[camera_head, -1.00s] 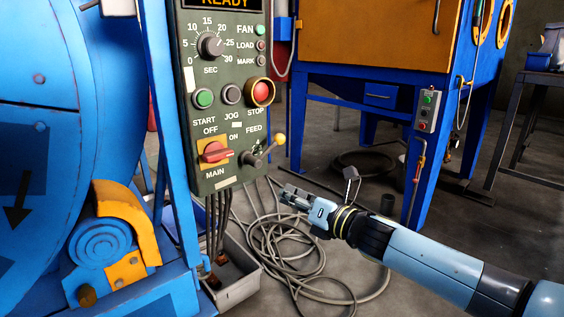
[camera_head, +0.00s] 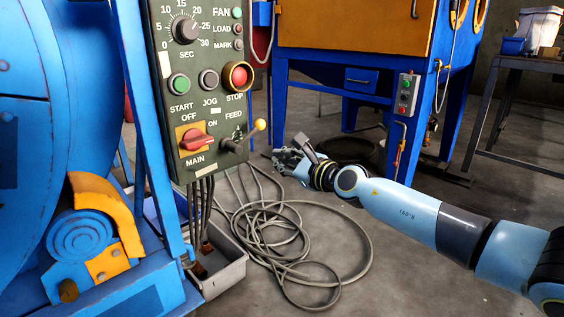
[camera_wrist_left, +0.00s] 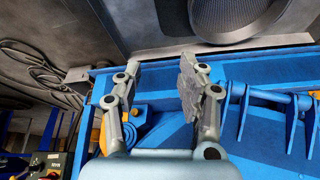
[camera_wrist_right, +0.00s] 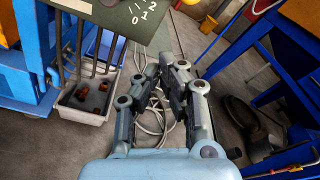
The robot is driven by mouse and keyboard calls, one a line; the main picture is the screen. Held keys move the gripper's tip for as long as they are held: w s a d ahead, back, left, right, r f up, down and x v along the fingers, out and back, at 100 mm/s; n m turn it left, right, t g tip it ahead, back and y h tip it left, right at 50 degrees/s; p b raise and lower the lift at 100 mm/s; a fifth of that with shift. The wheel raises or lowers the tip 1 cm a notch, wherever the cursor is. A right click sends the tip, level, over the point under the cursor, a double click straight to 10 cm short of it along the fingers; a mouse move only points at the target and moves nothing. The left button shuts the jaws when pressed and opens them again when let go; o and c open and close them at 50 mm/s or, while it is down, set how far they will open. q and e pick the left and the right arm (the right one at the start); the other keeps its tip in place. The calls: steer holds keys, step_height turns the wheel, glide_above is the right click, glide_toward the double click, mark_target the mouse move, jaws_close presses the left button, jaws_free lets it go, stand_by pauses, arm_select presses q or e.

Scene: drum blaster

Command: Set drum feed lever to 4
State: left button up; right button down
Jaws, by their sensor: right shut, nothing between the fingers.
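The feed lever (camera_head: 242,136) is at the lower right of the green control panel (camera_head: 181,104). Its yellow knob (camera_head: 260,124) points up and to the right. The FEED scale is too small to read in the head view; the digits 2, 1 and 0 show at the panel's corner in the right wrist view (camera_wrist_right: 115,8). My right gripper (camera_head: 278,157) is shut and empty, below and right of the knob in the picture, apart from it. It also shows in the right wrist view (camera_wrist_right: 172,66). My left gripper (camera_wrist_left: 159,64) is open and empty above blue machinery, outside the head view.
The panel also carries a red main switch (camera_head: 196,142), a timer dial (camera_head: 187,30) and push buttons. Blue machinery (camera_head: 32,130) stands at left. A grey bin (camera_head: 225,273) and coiled cables (camera_head: 300,240) lie below. A blue-legged orange cabinet (camera_head: 345,25) stands behind.

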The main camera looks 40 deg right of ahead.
arm_select(q)
step_height(320, 180, down, 4)
steer(key=w+f+t+b, duration=0.1)
steer(key=t+b, duration=0.1)
steer(key=t, duration=0.1)
arm_select(e)
steer(key=w+f, duration=0.1)
steer(key=w, duration=0.6)
arm_select(q)
step_height(320, 180, up, 7)
steer(key=s+g+p, duration=0.1)
steer(key=g+p, duration=0.2)
steer(key=g, duration=0.1)
steer(key=shift+s+f, duration=0.2)
steer(key=shift+s, duration=0.15)
arm_select(e)
steer(key=shift+s+a+r, duration=0.25)
steer(key=shift+a+r, duration=0.15)
steer(key=shift+r, duration=0.2)
steer(key=shift+s+a+r, duration=0.2)
steer(key=shift+a+r, duration=0.2)
steer(key=shift+r, duration=0.15)
steer(key=shift+s+a+r, duration=0.25)
steer(key=shift+a+r, duration=0.15)
steer(key=shift+r, duration=0.2)
steer(key=shift+r, duration=0.1)
